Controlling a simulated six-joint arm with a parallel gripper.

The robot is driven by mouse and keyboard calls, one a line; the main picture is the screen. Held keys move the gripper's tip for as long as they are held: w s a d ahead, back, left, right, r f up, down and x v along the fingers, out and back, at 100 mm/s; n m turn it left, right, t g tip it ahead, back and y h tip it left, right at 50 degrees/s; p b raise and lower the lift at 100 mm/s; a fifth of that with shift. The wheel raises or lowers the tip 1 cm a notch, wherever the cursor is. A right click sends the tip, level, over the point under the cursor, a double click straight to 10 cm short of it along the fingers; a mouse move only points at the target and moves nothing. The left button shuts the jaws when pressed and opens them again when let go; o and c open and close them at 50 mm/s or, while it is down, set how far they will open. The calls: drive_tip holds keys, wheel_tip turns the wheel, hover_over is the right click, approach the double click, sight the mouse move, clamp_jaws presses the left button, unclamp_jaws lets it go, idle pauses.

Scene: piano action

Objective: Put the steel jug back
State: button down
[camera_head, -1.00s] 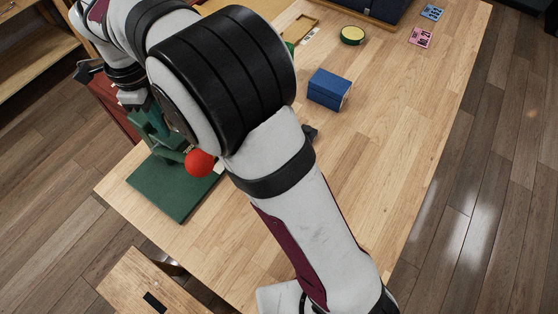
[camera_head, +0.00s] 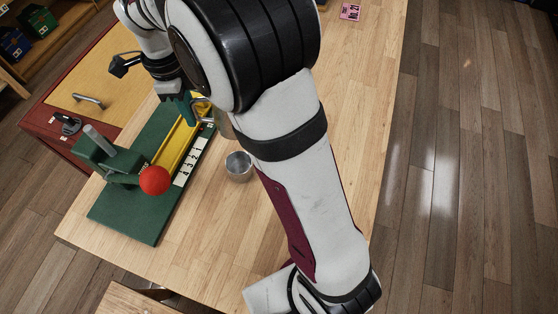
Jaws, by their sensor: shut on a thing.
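The steel jug (camera_head: 222,123) shows only in part, beside my upper arm, which hides its right side. Its curved handle is on the left, at my gripper (camera_head: 189,106). My gripper is shut on the jug's handle; the fingertips are small and partly hidden. The jug is above or beside the numbered end of the green fixture; I cannot tell whether it touches anything below. A small round metal cup (camera_head: 238,166) stands on the wooden table, below the jug in the picture and apart from it.
The green fixture (camera_head: 124,222) has a yellow strip, a white numbered scale and a lever with a red ball (camera_head: 155,181). A red cabinet (camera_head: 40,120) with a tan top adjoins at left. A pink card (camera_head: 350,12) lies far back. The table (camera_head: 352,130) right of my arm is clear.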

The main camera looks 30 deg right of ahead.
drive_tip(key=s+d+f+m, duration=0.1)
drive_tip(key=s+d, duration=0.2)
drive_tip(key=d, duration=0.5)
drive_tip(key=s+d+f+m, duration=0.1)
drive_tip(key=s+d+m, duration=0.1)
drive_tip(key=d, duration=0.6)
drive_tip(key=s+d+f+m, duration=0.2)
drive_tip(key=s+d+f, duration=0.1)
drive_tip(key=s+d, duration=0.75)
drive_tip(key=shift+w+a+f, duration=1.3)
drive_tip(key=shift+a+f, duration=0.05)
drive_tip(key=shift+f, duration=0.45)
drive_tip(key=shift+w+a+f, duration=1.35)
drive_tip(key=shift+f, duration=0.4)
drive_tip(key=shift+w+a+f, duration=1.3)
drive_tip(key=shift+a+f, duration=0.05)
drive_tip(key=shift+f, duration=0.45)
drive_tip(key=c, duration=0.9)
unclamp_jaws()
drive_tip(key=shift+f, duration=0.1)
